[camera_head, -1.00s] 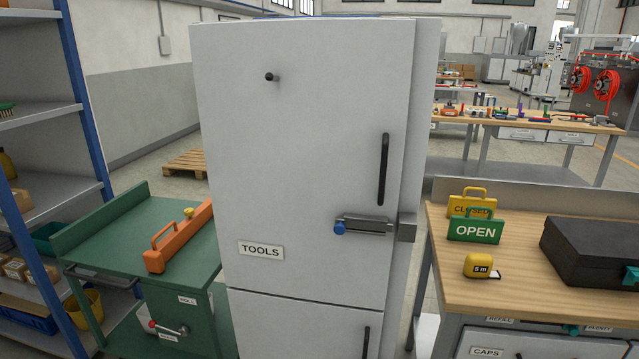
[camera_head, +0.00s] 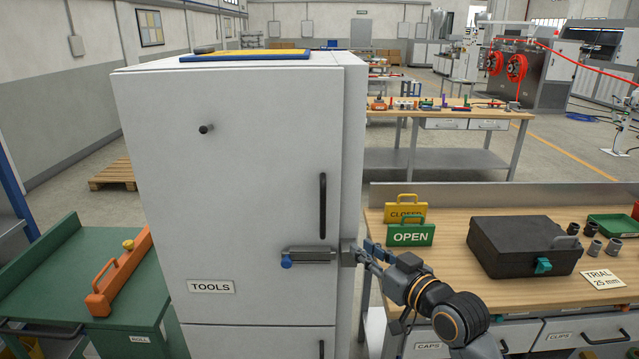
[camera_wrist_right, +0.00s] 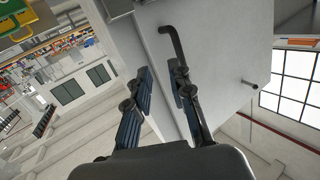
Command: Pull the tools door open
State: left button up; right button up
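The tools door (camera_head: 240,160) is the light grey upper door of a cabinet and looks shut. It bears a TOOLS label (camera_head: 211,286), a black vertical handle (camera_head: 323,205) and a metal slide latch (camera_head: 310,254) with a blue knob (camera_head: 286,262). A grey catch block (camera_head: 348,252) sits beside the latch; whether the bolt enters it is unclear. My right gripper (camera_head: 370,251) is just right of the block, apart from the handle. In the right wrist view, its fingers (camera_wrist_right: 160,72) are spread and hold nothing, with the black handle (camera_wrist_right: 170,42) beyond them. My left gripper is not in view.
A wooden workbench (camera_head: 450,262) on the right holds a black case (camera_head: 525,248), an OPEN sign (camera_head: 410,235) and small parts. A green bench (camera_head: 60,270) with an orange tool (camera_head: 118,272) stands on the left. A blue-edged flat item (camera_head: 245,55) lies on the cabinet.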

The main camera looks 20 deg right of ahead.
jog(key=n+t, duration=0.1)
send_near(325, 200)
jog(key=s+d, duration=0.2)
jog(key=s, duration=0.1)
jog(key=y, duration=0.1)
jog(key=p+x, duration=0.2)
jog(key=x, duration=0.4)
jog(key=p+x, duration=0.2)
jog(key=x, duration=0.5)
jog(key=shift+w+a+p, duration=0.1)
jog(key=shift+a+p, duration=0.2)
jog(key=shift+p, duration=0.1)
jog(key=shift+w+a+f, duration=0.15)
jog(key=shift+w, duration=0.2)
grip_shut()
